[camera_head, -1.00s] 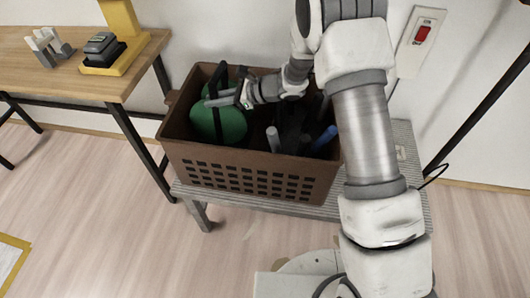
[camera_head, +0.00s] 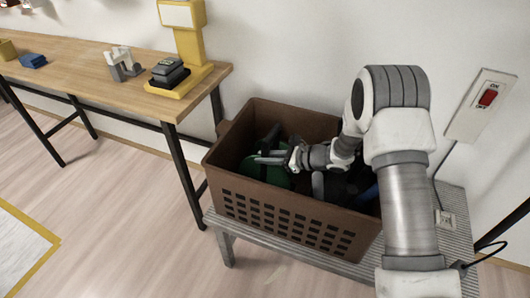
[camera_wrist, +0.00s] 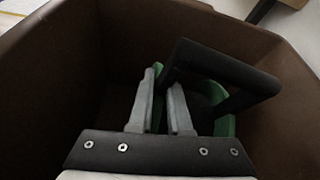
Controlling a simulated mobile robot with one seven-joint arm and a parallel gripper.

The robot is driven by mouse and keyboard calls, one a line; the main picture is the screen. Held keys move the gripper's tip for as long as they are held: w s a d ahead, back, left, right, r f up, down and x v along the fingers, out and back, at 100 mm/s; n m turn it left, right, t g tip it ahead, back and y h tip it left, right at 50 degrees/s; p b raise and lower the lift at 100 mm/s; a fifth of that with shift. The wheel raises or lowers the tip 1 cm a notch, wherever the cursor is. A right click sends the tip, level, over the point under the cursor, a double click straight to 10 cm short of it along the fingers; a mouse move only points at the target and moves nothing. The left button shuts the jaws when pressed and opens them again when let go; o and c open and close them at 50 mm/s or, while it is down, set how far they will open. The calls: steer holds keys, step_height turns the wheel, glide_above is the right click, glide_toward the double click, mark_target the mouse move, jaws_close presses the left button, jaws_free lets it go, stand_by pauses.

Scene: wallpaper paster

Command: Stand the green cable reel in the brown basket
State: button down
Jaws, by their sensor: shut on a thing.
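The green cable reel (camera_head: 282,174) is inside the brown basket (camera_head: 290,217), in its left part; it is partly hidden by the basket wall and my gripper. In the wrist view its green discs (camera_wrist: 205,100) and black frame handle (camera_wrist: 232,68) show inside the basket (camera_wrist: 60,75). My gripper (camera_head: 268,158) reaches into the basket from the right, its fingers (camera_wrist: 163,100) shut on the cable reel, close to the black handle. The reel's lower edge is hidden, so I cannot tell whether it touches the basket floor.
Dark items and a blue-handled thing (camera_head: 368,193) lie in the basket's right part. The basket stands on a grey ribbed bench (camera_head: 455,205). A wooden table (camera_head: 110,75) at left holds a yellow stand (camera_head: 190,45) and small tools. A wall switch (camera_head: 487,97) is at right.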

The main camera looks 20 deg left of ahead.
steer(key=shift+w+f, duration=0.1)
steer(key=shift+f, duration=0.3)
steer(key=c, duration=1.3)
jaws_free()
steer(key=shift+f, duration=0.15)
steer(key=o, duration=0.4)
steer(key=p+v, duration=0.2)
steer(key=v, duration=1)
